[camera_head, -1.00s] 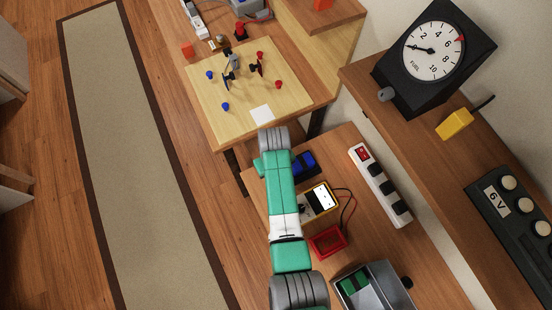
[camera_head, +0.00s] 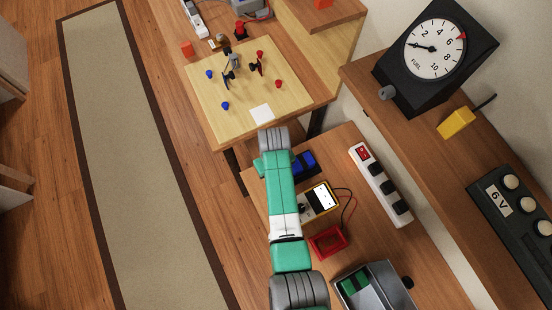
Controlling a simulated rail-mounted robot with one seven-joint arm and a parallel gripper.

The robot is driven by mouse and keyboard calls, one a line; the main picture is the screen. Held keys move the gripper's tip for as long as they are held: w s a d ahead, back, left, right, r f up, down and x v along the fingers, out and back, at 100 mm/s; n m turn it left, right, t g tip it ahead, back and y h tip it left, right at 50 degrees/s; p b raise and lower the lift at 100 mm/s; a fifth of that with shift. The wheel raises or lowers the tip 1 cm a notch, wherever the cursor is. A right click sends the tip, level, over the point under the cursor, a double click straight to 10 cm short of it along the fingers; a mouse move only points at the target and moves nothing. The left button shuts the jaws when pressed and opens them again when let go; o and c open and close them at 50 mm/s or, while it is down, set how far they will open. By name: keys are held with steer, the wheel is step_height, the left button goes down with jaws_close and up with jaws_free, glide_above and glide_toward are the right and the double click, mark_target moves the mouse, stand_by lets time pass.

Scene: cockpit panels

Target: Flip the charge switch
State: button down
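No part is readably labelled as the charge switch. On the pale wooden board (camera_head: 206,93) at the upper middle stands a small switch-like assembly (camera_head: 233,62) with grey and dark upright parts. Blue knobs are on its left and red knobs on its right. Its lever position is too small to tell. My green and grey arm (camera_head: 281,185) reaches up from the bottom middle to a grey joint just below the board.
A white power strip (camera_head: 365,165) with a red rocker, a yellow meter (camera_head: 320,201), a red tray (camera_head: 327,242), a blue item (camera_head: 303,163) and a grey box (camera_head: 376,290) lie right of my arm. A fuel gauge (camera_head: 436,48) stands on the right shelf. The aisle mat (camera_head: 135,150) is clear.

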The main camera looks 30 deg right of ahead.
steer(key=shift+f+b, duration=0.45)
steer(key=shift+f, duration=0.15)
steer(key=shift+r, duration=0.1)
step_height(320, 180, up, 7)
steer(key=p, duration=0.7)
stand_by(0.5)
